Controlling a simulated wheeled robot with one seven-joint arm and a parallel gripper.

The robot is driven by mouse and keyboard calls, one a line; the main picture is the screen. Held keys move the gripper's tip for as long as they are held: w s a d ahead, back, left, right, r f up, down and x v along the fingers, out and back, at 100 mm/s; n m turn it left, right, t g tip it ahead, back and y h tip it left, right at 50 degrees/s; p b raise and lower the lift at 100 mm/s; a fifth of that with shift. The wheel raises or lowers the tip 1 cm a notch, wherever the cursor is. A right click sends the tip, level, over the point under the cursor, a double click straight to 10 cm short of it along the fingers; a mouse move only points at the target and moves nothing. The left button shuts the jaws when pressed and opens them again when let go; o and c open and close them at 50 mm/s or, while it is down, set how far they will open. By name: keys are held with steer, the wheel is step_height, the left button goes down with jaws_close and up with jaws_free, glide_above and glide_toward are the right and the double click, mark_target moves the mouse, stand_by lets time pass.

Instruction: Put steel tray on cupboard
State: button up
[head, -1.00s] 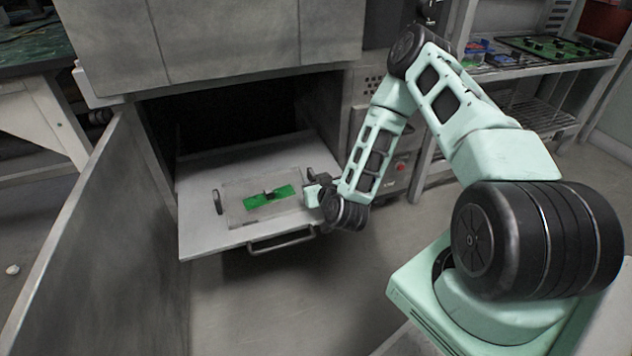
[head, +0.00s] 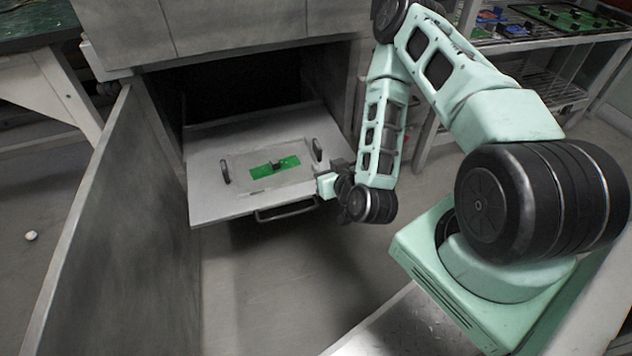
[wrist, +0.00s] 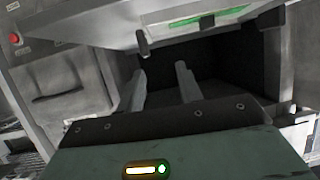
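The steel tray (head: 243,164) is a flat pale plate with two dark upright handles and a green board (head: 275,168) on it. It lies on a pulled-out shelf (head: 211,201) at the front of a grey steel cabinet (head: 220,35). My gripper (head: 328,183) is beside the shelf's right front edge, near the tray's right handle (head: 317,149) and apart from it. In the wrist view, the two fingers of my gripper (wrist: 160,82) are spread with nothing between them. The green board (wrist: 210,18) shows at the top there. Which cabinet is the cupboard is unclear.
An open cabinet door (head: 125,200) stands left of the shelf. The shelf has a bar handle (head: 286,211) in front. A rack (head: 545,50) with boards and small parts stands at the back right. The floor before the shelf is clear.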

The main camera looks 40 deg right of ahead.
steer(key=a+r+n+g+y, duration=0.3)
steer(key=a+r, duration=0.1)
steer(key=a, duration=0.5)
steer(key=a+r+n+g+y, duration=0.3)
steer(key=a+r+n+g, duration=0.15)
steer(key=a, duration=0.35)
steer(key=s+a+r+n+g+h, duration=0.1)
steer(key=s+a+r+g, duration=0.1)
steer(key=s+r, duration=0.5)
steer(key=s+a+r+n+g+h, duration=0.1)
steer(key=s+r+g, duration=0.3)
steer(key=s, duration=1)
step_height(320, 180, up, 4)
steer(key=shift+s+a+f+h, duration=0.2)
steer(key=shift+a+h, duration=0.2)
steer(key=shift+a, duration=0.25)
steer(key=shift+w+n, duration=0.1)
steer(key=shift+n, duration=0.15)
step_height(320, 180, up, 35)
steer(key=p, duration=3.4)
steer(key=shift+f+p, duration=0.15)
steer(key=shift+p, duration=0.15)
